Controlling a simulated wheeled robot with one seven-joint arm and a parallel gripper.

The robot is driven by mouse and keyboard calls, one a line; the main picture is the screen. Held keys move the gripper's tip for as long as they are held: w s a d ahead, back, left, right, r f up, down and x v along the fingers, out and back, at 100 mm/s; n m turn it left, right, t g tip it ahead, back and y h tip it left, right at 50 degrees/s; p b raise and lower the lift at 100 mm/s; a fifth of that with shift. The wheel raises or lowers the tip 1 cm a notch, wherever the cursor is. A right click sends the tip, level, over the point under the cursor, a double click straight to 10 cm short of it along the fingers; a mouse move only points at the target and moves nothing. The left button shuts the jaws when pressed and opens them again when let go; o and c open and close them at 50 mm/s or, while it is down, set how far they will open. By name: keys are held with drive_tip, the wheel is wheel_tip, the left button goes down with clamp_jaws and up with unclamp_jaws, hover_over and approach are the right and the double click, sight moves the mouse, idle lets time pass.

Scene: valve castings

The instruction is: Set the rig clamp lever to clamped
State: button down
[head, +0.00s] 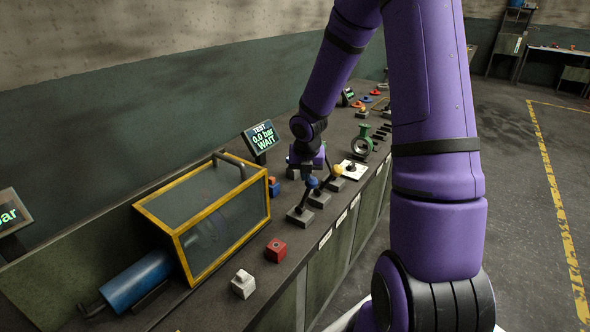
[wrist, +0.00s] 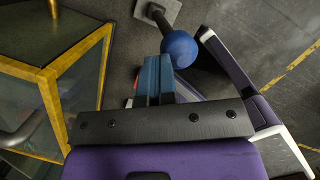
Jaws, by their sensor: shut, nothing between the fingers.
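A lever with a blue ball knob (head: 313,182) stands on the bench, its dark base (head: 300,216) nearest me in a row of levers. A lever with a yellow ball knob (head: 338,170) leans beside it. I cannot read which one is the rig clamp lever. In the wrist view the blue knob (wrist: 180,48) is just beyond and right of my fingertips, its rod running up to a grey base (wrist: 159,10). My gripper (wrist: 158,62) is shut and empty, right by the knob; I cannot tell if they touch. My arm partly hides this spot in the head view.
A yellow-framed clear box (head: 205,210) with a blue cylinder (head: 137,281) stands left of my gripper. A screen (head: 261,139) reads "TEST 0.0 bar WAIT". A red block (head: 276,250) and a pale block (head: 243,284) sit near the front edge. A green casting (head: 363,142) stands farther along.

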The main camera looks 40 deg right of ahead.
drive_tip(key=shift+s+d+f, duration=0.15)
drive_tip(key=shift+s+d, duration=0.05)
drive_tip(key=shift+s, duration=0.3)
drive_tip(key=shift+s+d+f, duration=0.15)
drive_tip(key=shift+s+d, duration=0.05)
drive_tip(key=shift+s, duration=0.35)
drive_tip(key=shift+s+d+f, duration=0.15)
drive_tip(key=shift+s+d, duration=0.05)
drive_tip(key=shift+s, duration=0.3)
